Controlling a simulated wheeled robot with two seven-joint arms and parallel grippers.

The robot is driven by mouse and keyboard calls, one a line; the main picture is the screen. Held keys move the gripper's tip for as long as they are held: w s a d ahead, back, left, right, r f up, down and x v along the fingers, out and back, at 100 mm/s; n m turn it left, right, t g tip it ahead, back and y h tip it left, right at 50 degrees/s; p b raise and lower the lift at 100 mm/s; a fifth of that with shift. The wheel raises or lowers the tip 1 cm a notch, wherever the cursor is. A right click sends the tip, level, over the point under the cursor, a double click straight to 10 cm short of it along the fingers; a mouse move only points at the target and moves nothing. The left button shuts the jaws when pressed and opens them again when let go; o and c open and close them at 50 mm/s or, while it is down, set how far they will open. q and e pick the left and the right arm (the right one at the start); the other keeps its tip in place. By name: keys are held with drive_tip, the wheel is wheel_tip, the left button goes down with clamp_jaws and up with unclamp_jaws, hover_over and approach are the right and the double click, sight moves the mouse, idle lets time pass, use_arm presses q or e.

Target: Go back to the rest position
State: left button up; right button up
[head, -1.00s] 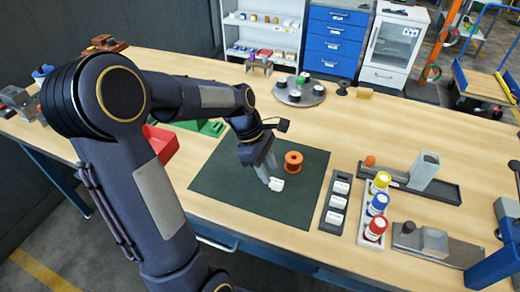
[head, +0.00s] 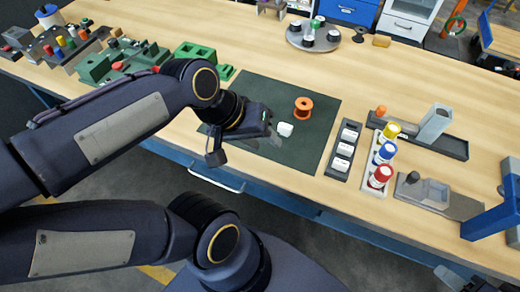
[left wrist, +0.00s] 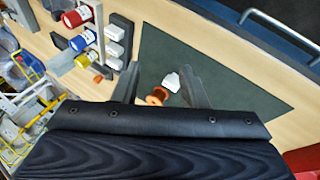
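My left arm reaches in from the left in the head view. Its gripper (head: 272,138) is over the left front part of the dark green mat (head: 310,150). In the left wrist view the fingers (left wrist: 160,88) stand apart with nothing between them. A small white piece (head: 285,129) lies on the mat just past the gripper; it also shows in the left wrist view (left wrist: 171,82). My right gripper is not in view.
Right of the mat are a dark tray of white labelled blocks (head: 335,165) and a rack with yellow, blue and red spools (head: 379,176). Green blocks (head: 195,53) stand at the back left. A round tray (head: 312,40) is at the back.

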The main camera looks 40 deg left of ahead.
use_arm(q)
drive_tip(key=m, duration=0.1)
drive_tip(key=s+d+f+m, duration=0.1)
drive_tip(key=s+m, duration=0.1)
drive_tip(key=shift+s+d+f+m+t, duration=0.25)
drive_tip(key=shift+d+f+m+t, duration=0.05)
drive_tip(key=shift+f+m+t, duration=0.1)
idle(0.9)
